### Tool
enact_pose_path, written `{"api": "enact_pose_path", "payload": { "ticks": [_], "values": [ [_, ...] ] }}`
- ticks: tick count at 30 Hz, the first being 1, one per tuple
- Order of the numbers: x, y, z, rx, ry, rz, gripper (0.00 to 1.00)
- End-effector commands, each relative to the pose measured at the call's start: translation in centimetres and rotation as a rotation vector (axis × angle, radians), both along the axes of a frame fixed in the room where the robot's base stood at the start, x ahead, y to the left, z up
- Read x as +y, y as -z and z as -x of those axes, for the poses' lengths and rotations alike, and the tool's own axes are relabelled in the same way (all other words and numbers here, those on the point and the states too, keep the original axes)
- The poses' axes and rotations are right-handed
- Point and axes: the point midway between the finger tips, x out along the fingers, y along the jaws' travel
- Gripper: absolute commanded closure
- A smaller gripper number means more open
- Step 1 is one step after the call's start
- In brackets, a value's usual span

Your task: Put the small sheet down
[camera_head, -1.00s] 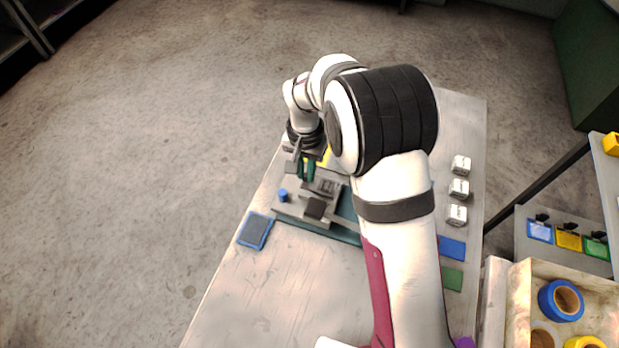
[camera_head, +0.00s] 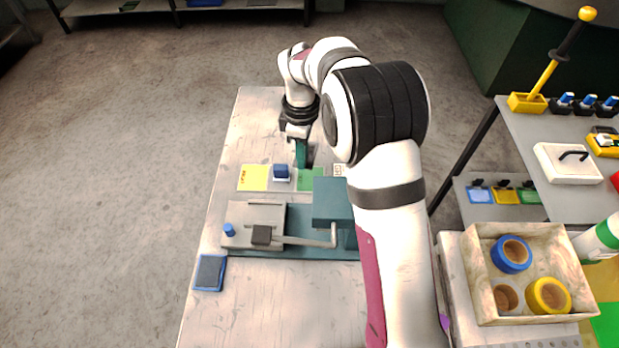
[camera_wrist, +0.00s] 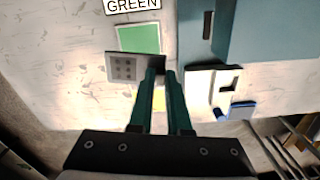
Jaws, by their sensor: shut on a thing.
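The small sheet (camera_wrist: 122,67) is a grey square with rows of dark dots. In the wrist view its right edge meets the fingertips of my gripper (camera_wrist: 160,75), which is shut on it. It appears held above the table, partly overlapping a green patch (camera_wrist: 138,40) with a GREEN label (camera_wrist: 132,5). In the head view my gripper (camera_head: 301,160) is over the work table, just behind the green patch (camera_head: 310,179).
A tape box (camera_head: 480,265) is at the right.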

Motion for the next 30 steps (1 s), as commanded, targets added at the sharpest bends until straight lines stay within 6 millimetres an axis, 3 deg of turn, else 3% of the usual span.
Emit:
{"api": "enact_pose_path", "payload": {
  "ticks": [5,9,19,29,30],
  "values": [
    [-1.6,1.1,-0.7,0.001,-0.17,0.001,1.0],
    [-1.7,4.6,-0.6,0.004,-0.186,0.001,1.0],
    [-1.6,10.1,-0.7,0.002,-0.183,0.0,1.0],
    [-1.6,10.6,-0.7,0.0,-0.183,0.0,1.0],
    [-1.6,10.6,-0.7,0.0,-0.183,0.0,0.77]
  ]
}}
